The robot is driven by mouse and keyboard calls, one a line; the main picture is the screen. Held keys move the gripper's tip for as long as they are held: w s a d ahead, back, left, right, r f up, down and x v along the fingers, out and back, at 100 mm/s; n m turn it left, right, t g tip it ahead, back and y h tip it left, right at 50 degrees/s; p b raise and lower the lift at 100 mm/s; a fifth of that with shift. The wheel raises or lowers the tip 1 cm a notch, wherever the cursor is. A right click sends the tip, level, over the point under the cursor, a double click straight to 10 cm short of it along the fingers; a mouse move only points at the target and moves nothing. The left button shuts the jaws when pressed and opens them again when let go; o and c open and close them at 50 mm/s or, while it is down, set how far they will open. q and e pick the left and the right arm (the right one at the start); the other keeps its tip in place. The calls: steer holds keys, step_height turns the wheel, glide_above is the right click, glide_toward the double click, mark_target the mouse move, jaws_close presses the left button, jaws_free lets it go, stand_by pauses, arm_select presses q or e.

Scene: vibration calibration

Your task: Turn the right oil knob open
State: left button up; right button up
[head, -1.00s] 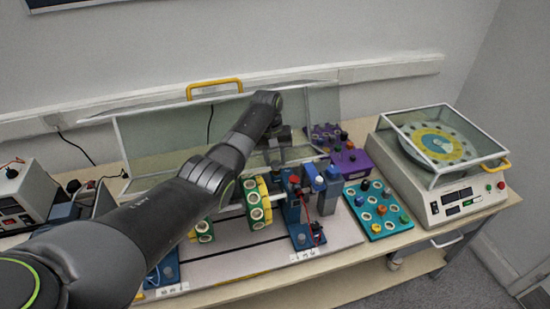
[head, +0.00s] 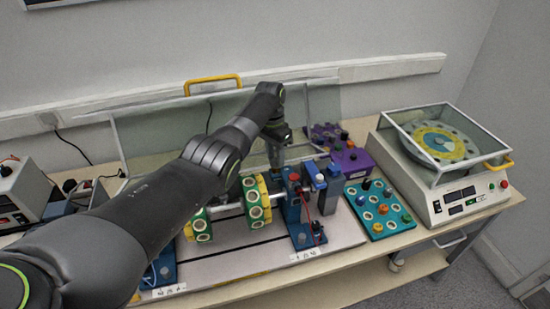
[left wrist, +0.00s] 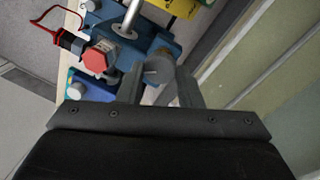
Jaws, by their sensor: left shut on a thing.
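The right blue bearing stand (head: 297,212) stands at the right end of the shaft, with a red knob (head: 294,177) on top. In the left wrist view, a grey round knob with a pale pointer line (left wrist: 160,74) sits between my fingers; it appears to be the right oil knob. My left gripper (head: 278,163) reaches down behind the stand and is shut on this knob (left wrist: 160,88). The red hexagonal knob (left wrist: 98,59) is just left of the fingers in the wrist view. My arm hides the knob in the head view. My right gripper is not in view.
Green-and-yellow discs (head: 257,202) sit on the shaft left of the stand. A raised clear cover with a yellow handle (head: 213,79) stands behind. A purple box (head: 352,161), a teal knob panel (head: 378,211) and a balancing machine (head: 440,180) are at the right.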

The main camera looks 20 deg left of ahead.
arm_select(q)
steer(key=m+b, duration=0.1)
steer(key=m, duration=0.2)
steer(key=shift+w+m, duration=0.1)
steer(key=shift+m, duration=0.2)
steer(key=shift+d+r+m+y+b, duration=0.15)
steer(key=shift+m+b, duration=0.25)
steer(key=shift+m, duration=0.45)
steer(key=shift+a+m+y+b, duration=0.15)
steer(key=shift+m+b, duration=0.2)
steer(key=shift+m, duration=0.5)
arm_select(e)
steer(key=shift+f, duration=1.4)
arm_select(q)
steer(key=shift+d+g, duration=0.1)
steer(key=shift+g, duration=0.2)
steer(key=o, duration=1)
steer(key=shift+c, duration=0.2)
